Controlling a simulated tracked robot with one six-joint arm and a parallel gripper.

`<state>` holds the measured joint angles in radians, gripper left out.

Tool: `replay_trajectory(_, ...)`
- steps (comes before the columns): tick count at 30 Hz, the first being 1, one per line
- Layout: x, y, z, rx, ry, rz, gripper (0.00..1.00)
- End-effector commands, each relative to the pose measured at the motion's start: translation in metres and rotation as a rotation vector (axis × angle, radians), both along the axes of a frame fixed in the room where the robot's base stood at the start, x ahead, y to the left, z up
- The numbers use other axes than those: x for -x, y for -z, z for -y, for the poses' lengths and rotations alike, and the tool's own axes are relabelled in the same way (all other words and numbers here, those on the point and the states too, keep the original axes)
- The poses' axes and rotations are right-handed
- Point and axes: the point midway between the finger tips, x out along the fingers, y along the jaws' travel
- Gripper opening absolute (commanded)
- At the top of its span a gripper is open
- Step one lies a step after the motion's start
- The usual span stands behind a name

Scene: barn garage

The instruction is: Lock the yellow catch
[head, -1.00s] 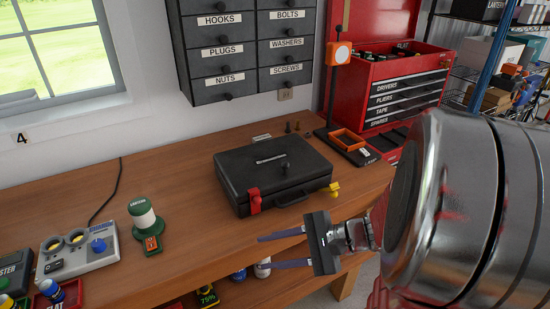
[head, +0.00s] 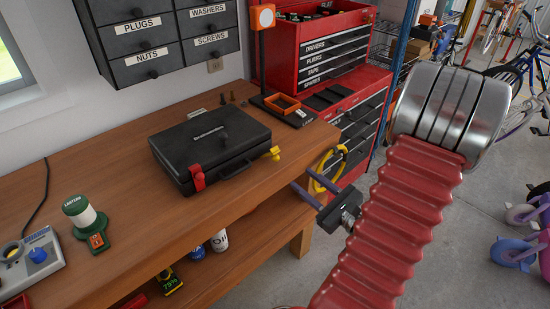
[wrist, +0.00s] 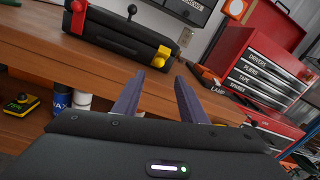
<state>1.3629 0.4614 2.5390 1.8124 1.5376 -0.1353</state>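The black case (head: 210,140) lies closed on the wooden bench, with a handle on its front. The yellow catch (head: 273,153) is at the case's front right corner and sticks out to the right in the head view. It also shows in the wrist view (wrist: 163,56), beyond my fingers. The red catch (head: 197,178) hangs on the case's front left part. My gripper (head: 302,177) is open and empty, off the bench's front right edge, apart from the yellow catch. Both fingers show in the wrist view (wrist: 160,77), pointing toward the case.
A lamp stand (head: 288,110) with an orange tray is behind the case's right side. A red tool chest (head: 325,50) stands beyond the bench end. A yellow coil (head: 327,170) hangs near my fingers. A green lantern (head: 86,220) stands left; bench between is clear.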

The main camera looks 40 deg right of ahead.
Motion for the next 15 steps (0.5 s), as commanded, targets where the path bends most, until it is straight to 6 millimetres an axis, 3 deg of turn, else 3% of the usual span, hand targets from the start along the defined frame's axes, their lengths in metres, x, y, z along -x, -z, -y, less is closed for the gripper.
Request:
replay_trajectory(8,-0.003,0.000,-0.001,0.001,-0.004,-0.001,0.38)
replay_trajectory(15,-0.021,0.000,-0.001,0.001,-0.007,-0.001,0.38)
